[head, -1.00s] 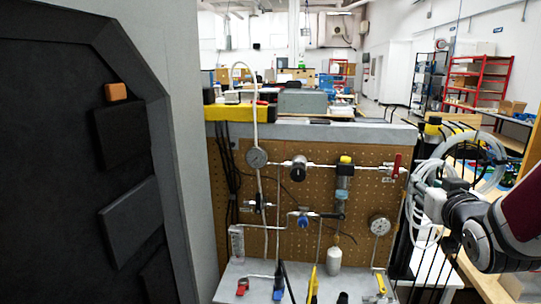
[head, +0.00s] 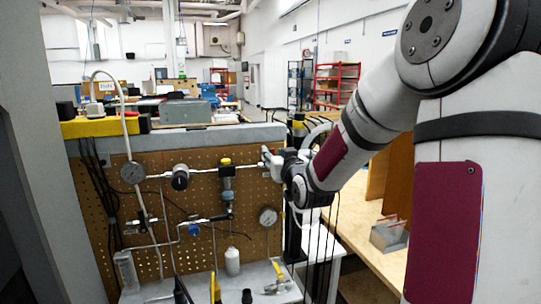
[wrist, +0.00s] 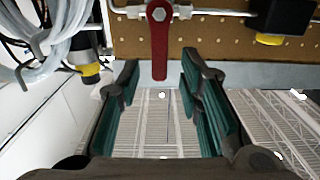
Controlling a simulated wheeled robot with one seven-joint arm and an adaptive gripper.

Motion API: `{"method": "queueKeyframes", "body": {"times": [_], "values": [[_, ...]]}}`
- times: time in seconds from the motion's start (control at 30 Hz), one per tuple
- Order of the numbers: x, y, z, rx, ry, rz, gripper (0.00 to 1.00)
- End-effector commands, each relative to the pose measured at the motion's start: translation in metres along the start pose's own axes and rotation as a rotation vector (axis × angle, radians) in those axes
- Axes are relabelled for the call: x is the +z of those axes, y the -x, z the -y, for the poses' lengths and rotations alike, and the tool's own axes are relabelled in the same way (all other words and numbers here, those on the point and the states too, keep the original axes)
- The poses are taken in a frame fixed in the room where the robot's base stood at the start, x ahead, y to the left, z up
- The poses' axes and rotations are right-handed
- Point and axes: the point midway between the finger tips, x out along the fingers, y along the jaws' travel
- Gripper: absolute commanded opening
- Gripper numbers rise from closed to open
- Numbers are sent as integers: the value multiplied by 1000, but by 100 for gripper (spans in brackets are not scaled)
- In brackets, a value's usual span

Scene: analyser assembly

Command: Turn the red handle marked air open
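The red handle (wrist: 159,48) shows in the wrist view at the top centre, bolted to a valve on a metal pipe in front of the pegboard. It points straight down the picture. My gripper (wrist: 160,68) is open, with one dark green-padded finger on each side of the handle's free end. Gaps show between the handle and both fingers. In the head view my gripper (head: 270,160) is at the right end of the upper pipe, by the pegboard's (head: 262,194) right edge. My gripper and wrist mostly hide the handle there. No marking is readable.
Gauges (head: 132,172), a regulator (head: 180,177) and pipes fill the pegboard left of my gripper. A lower gauge (head: 268,216) sits below it. In the wrist view, pale cable loops (wrist: 75,35) lie left and a black-and-yellow fitting (wrist: 275,22) lies right.

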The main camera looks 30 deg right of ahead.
Motion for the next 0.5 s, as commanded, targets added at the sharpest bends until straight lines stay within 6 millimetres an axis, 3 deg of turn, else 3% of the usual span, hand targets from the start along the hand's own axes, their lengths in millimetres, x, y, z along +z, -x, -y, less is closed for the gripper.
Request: {"method": "queueKeyframes", "body": {"times": [0.2, 0.5], "values": [[1, -22, 0, 0, -2, 1, 33], [0, -26, 0, 0, 1, 0, 33]]}}
